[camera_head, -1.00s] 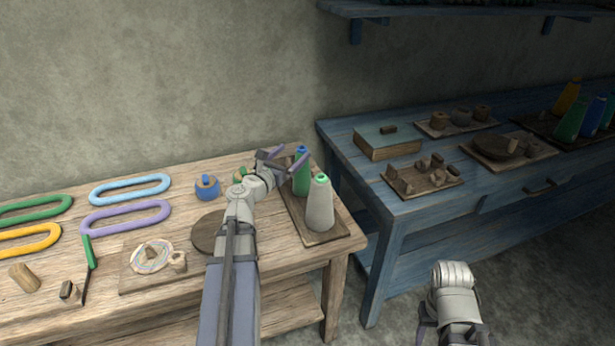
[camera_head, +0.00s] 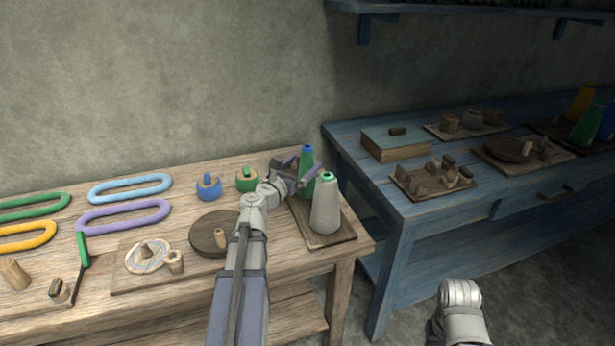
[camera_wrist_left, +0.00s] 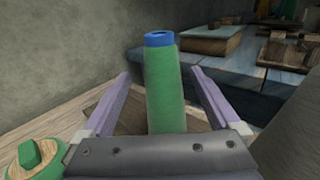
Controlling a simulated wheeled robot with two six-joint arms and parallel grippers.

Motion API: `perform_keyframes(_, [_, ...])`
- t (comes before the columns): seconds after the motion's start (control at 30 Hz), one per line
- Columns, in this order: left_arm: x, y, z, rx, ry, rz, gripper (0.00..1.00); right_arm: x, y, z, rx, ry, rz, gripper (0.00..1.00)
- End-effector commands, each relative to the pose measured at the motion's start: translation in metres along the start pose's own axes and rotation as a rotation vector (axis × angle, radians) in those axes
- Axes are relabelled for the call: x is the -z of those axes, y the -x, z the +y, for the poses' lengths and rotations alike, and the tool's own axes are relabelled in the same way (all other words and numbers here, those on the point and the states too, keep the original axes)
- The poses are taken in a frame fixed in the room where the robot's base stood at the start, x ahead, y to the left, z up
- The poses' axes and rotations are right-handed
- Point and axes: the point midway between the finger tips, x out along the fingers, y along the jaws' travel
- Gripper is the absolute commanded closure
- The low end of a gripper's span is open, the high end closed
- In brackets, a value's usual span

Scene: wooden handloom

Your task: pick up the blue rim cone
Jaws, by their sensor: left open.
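The blue rim cone (camera_head: 308,172) is a green thread cone with a blue top rim, standing upright on a wooden tray (camera_head: 338,238) at the right end of the wooden table. In the left wrist view the cone (camera_wrist_left: 164,88) stands between the two purple fingers of my left gripper (camera_wrist_left: 165,85). Those fingers are open, with a gap on each side of it. In the head view my left gripper (camera_head: 301,176) reaches to the cone from the left front and partly covers its lower part. My right arm shows at the bottom right, but its fingers are out of view.
A grey cone with a green rim (camera_head: 325,205) stands close in front on the same tray. A green spool (camera_head: 247,180) and a blue spool (camera_head: 208,187) sit left of the gripper. A round dark board (camera_head: 210,238) lies nearer the front. A blue table (camera_head: 400,225) stands to the right.

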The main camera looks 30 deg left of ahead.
Motion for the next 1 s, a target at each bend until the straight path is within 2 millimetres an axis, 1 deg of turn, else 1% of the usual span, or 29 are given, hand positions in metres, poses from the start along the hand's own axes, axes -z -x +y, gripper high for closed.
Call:
perform_keyframes(0.03, [0.0, -0.003, 0.0, 0.001, 0.0, 0.0, 0.04, 0.0, 0.0, 0.0, 0.0, 0.0, 0.0, 0.5])
perform_keyframes(0.17, [-0.001, -0.005, -0.001, 0.001, 0.0, 0.0, 0.04, 0.0, 0.001, 0.0, 0.0, 0.0, 0.0, 0.5])
perform_keyframes(0.27, [-0.004, -0.013, -0.001, 0.001, 0.0, 0.0, 0.04, 0.0, 0.004, 0.0, 0.001, 0.0, 0.0, 0.5])
perform_keyframes(0.43, [-0.011, -0.037, -0.003, 0.003, 0.0, 0.0, 0.04, -0.001, 0.011, 0.001, 0.001, 0.0, 0.0, 0.5])
perform_keyframes(0.5, [-0.008, -0.047, -0.002, 0.001, 0.0, 0.0, 0.04, -0.001, 0.008, 0.001, 0.001, 0.0, 0.0, 0.5])
perform_keyframes(0.57, [-0.008, -0.053, -0.003, 0.001, 0.0, 0.0, 0.04, -0.001, 0.008, 0.001, 0.001, 0.0, 0.0, 0.5])
perform_keyframes(0.63, [-0.008, -0.055, -0.003, 0.001, 0.0, 0.0, 0.04, -0.001, 0.008, 0.001, 0.001, 0.0, 0.0, 0.5])
perform_keyframes(0.8, [-0.008, -0.054, -0.004, 0.0, 0.0, 0.0, 0.04, -0.001, 0.008, 0.001, 0.001, 0.0, 0.0, 0.5])
perform_keyframes(0.87, [-0.008, -0.054, -0.004, 0.0, 0.0, 0.0, 0.1, -0.001, 0.008, 0.001, 0.001, 0.0, 0.0, 0.5])
perform_keyframes(1.0, [-0.008, -0.054, -0.004, 0.0, 0.0, 0.0, 0.26, -0.001, 0.008, 0.001, 0.001, 0.0, 0.0, 0.5])
